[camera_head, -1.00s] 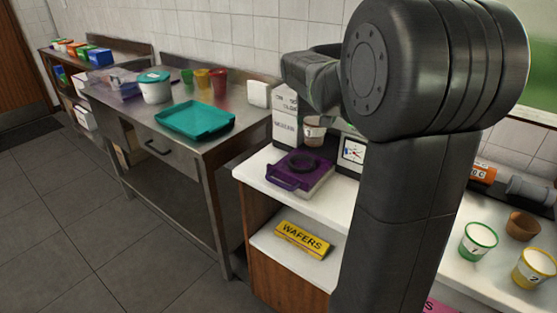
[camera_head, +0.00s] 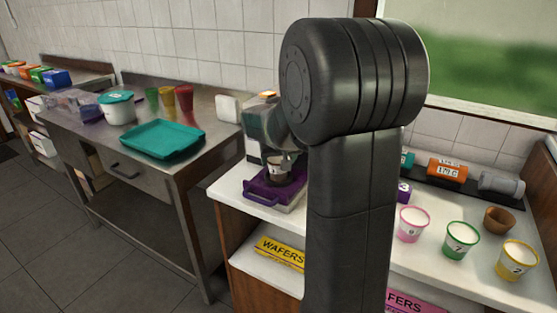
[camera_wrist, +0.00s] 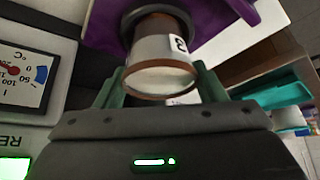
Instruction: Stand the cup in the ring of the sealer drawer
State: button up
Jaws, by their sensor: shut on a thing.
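The cup (camera_head: 277,172), white with a brown rim and a dark numeral on its label, stands roughly upright over the purple sealer drawer (camera_head: 256,193). In the wrist view the cup (camera_wrist: 158,52) sits between the two green fingers of my gripper (camera_wrist: 158,80), which is shut on it. The cup's far, lower end lines up with the dark ring (camera_wrist: 190,16) on the purple drawer (camera_wrist: 222,14). The ring is mostly hidden by the cup, and I cannot tell whether the cup rests in it or hovers just above. My arm hides part of the sealer in the head view.
A dial gauge (camera_wrist: 22,78) is close on the left in the wrist view. Several tubs, including a green one (camera_head: 461,240), stand on the right counter. A teal tray (camera_head: 163,138) lies on the steel table. A yellow wafers box (camera_head: 281,253) is on the shelf below.

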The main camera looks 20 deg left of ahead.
jog(key=shift+f, duration=0.2)
jog(key=o, duration=1.1)
jog(key=shift+c, duration=0.2)
jog(key=shift+s+d+r, duration=0.1)
jog(key=shift+r, duration=0.4)
jog(key=v, duration=1.1)
jog(key=shift+d+r, duration=0.1)
jog(key=shift+r, duration=0.05)
